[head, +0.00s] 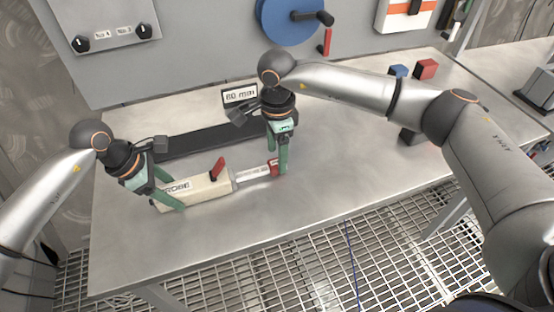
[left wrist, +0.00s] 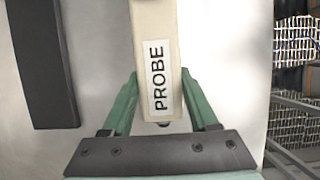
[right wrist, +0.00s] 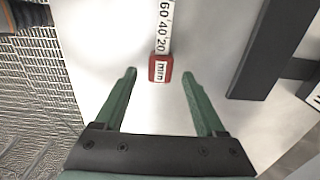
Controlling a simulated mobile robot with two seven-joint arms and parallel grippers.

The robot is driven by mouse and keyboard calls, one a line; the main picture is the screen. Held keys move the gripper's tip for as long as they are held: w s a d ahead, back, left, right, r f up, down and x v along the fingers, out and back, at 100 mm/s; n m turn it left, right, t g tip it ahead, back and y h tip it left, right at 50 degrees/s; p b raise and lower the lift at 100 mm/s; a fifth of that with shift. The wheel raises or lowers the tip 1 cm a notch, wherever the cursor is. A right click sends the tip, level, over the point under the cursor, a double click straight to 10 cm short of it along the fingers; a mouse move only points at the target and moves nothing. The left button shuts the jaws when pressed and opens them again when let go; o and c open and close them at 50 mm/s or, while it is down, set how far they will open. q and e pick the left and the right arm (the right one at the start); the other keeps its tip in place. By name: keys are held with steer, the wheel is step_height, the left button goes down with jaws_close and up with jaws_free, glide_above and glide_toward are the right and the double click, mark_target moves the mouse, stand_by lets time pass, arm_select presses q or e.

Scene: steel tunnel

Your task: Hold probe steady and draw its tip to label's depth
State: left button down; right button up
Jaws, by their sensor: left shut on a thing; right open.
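The probe (head: 205,190) is a cream box marked PROBE, lying on the steel table with a red lever (head: 218,168) on top. A white graduated rod (head: 252,173) sticks out of its right end and carries a red tip (head: 273,168). My left gripper (head: 171,198) is shut on the probe's left part; in the left wrist view the probe (left wrist: 157,40) runs between its fingers. My right gripper (head: 278,165) is open around the red tip, which shows in the right wrist view (right wrist: 160,68) with gaps on both sides. The label (head: 240,95) reads 60 mm.
A dark flat bar (head: 205,141) lies behind the probe. A blue block (head: 398,71), a red block (head: 426,69) and a dark block (head: 411,137) sit on the right of the table. The front of the table is clear. A panel with a blue reel (head: 290,18) stands behind.

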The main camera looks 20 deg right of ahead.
step_height(320, 180, up, 9)
steer(key=shift+f, duration=0.2)
stand_by(0.3)
arm_select(q)
steer(key=shift+c, duration=0.4)
jaws_free()
steer(key=shift+r, duration=0.1)
